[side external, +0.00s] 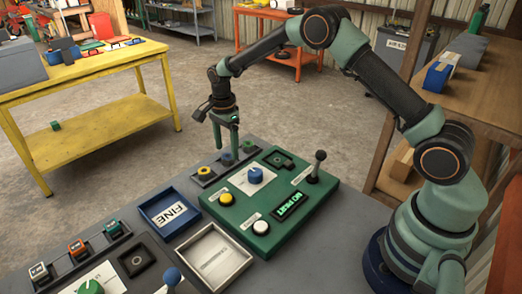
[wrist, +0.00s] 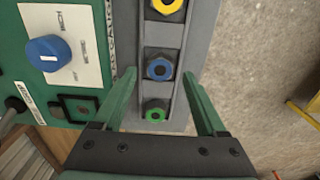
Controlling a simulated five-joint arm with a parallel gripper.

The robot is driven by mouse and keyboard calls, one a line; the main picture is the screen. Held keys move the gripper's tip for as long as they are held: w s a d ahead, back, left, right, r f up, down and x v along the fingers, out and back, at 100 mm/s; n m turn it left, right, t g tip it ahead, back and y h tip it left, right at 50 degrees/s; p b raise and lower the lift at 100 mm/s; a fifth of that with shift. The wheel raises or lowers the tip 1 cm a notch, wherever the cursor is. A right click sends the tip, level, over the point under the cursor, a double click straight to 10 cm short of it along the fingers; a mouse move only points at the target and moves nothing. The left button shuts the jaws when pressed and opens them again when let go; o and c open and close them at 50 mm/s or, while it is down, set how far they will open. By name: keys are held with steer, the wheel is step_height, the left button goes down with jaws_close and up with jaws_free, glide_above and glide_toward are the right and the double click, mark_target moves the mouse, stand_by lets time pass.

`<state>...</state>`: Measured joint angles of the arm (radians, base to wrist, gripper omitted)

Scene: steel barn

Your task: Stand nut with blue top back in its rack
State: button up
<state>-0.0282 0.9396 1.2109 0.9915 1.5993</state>
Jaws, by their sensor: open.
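The nut with the blue top (wrist: 160,68) sits in the middle of a narrow grey rack (wrist: 177,95), between a yellow-topped nut (wrist: 166,4) and a green-topped nut (wrist: 155,112). It looks upright, with its blue ring facing up. In the side external view the blue-topped nut (side external: 227,159) is partly hidden by my fingers. My gripper (side external: 227,147) points down just above the rack. In the wrist view my open gripper (wrist: 158,76) has one finger on each side of the rack, with the blue top between the tips. Nothing is held; the height gap is hard to judge.
A green console (side external: 283,222) with a blue knob (side external: 256,176), lever (side external: 316,167) and lit display (side external: 290,206) stands beside the rack. A blue tray (side external: 169,213), a white tray (side external: 213,258) and a rack of cubes (side external: 77,255) lie nearby. Open floor lies beyond the bench.

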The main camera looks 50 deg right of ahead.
step_height(320, 180, up, 9)
step_height(320, 180, up, 7)
steer(key=n+t, duration=0.1)
steer(key=n, duration=0.2)
glide_above(227, 156)
steer(key=s, duration=0.3)
steer(key=s+d+r+n+t, duration=0.1)
steer(key=s+r+n, duration=0.35)
steer(key=s, duration=0.25)
steer(key=s+r+n+t, duration=0.2)
steer(key=s+r+n, duration=0.1)
steer(key=s+n, duration=0.25)
steer(key=s+f+n+t, duration=0.1)
steer(key=s+f+n, duration=0.1)
steer(key=s+n, duration=0.3)
steer(key=s, duration=0.3)
steer(key=shift+s+d+f+t, duration=0.15)
steer(key=shift+s+d+t, duration=0.15)
steer(key=shift+s, duration=0.1)
